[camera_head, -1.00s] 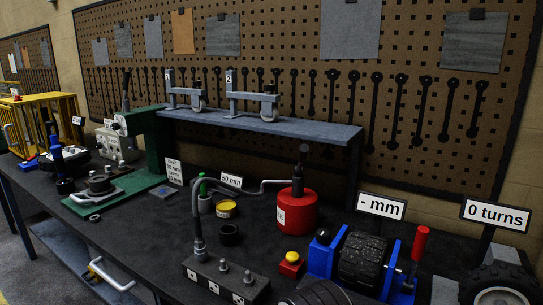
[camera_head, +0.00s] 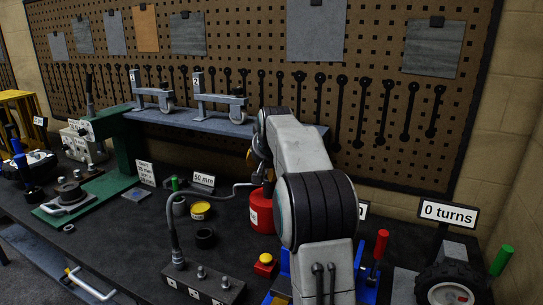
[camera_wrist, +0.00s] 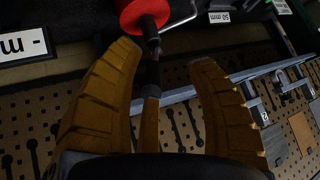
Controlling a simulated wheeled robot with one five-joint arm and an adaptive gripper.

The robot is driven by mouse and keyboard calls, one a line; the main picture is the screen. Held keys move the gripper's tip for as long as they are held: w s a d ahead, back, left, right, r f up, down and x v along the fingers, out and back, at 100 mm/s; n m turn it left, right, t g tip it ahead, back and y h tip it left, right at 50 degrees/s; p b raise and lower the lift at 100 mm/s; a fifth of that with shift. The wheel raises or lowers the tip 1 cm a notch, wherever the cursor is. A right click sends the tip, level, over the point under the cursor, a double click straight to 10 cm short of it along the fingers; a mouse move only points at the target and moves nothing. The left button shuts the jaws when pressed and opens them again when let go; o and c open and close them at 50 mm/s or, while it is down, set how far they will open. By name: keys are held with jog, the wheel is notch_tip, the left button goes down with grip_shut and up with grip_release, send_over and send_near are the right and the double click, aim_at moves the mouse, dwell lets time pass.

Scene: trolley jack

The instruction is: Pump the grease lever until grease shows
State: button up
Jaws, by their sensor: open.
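The red grease pot (camera_head: 261,210) stands on the bench, partly hidden behind my arm in the head view. In the wrist view the red pot (camera_wrist: 140,12) is at the top edge, upside down. Its dark upright lever (camera_wrist: 152,72) reaches between the yellow fingers of my gripper (camera_wrist: 165,56). The gripper is open around the lever, with clear gaps on both sides. A grey hose (camera_head: 172,230) runs from the pot to a dark block with several metal fittings (camera_head: 202,284). I cannot see any grease at the fittings.
A yellow tin (camera_head: 201,210) and a black cup (camera_head: 205,238) stand left of the pot. A yellow button on a red box (camera_head: 265,264) is in front. A wheel (camera_head: 450,285) stands at the right under a "0 turns" sign (camera_head: 448,214). A grey shelf (camera_head: 215,124) runs behind.

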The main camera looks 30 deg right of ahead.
jog(key=shift+m+h, duration=0.3)
jog(key=shift+m, duration=0.1)
jog(key=w+d+p, duration=0.1)
jog(key=d, duration=0.1)
jog(key=w+d+p, duration=0.2)
jog(key=d, duration=0.1)
jog(key=shift+w+f, duration=0.1)
jog(key=shift+w, duration=0.1)
jog(key=shift+p+x, duration=1.05)
jog(key=shift+x, duration=1.65)
jog(key=shift+o, duration=0.3)
jog(key=shift+a, duration=0.1)
grip_shut()
